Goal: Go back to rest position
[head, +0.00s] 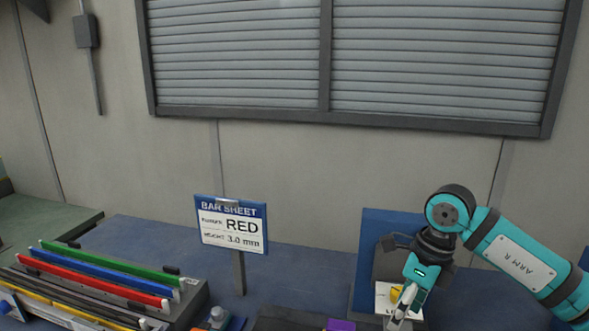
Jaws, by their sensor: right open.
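My right arm comes in from the right, and my right gripper (403,305) points down at the lower right of the head view. It is open. A small yellow thing (397,293) shows beside its fingers, in front of a white card or label; I cannot tell whether they touch. My left gripper is not in view. A sign (231,224) on a post reads "BAR SHEET", "RED" and "3.0 mm".
A rack at lower left holds several coloured bars, among them a green bar (110,262) and a red bar (95,280). A blue upright panel (368,260) stands behind my right gripper. The blue table (300,262) is clear between sign and panel. A shuttered window (235,55) is behind.

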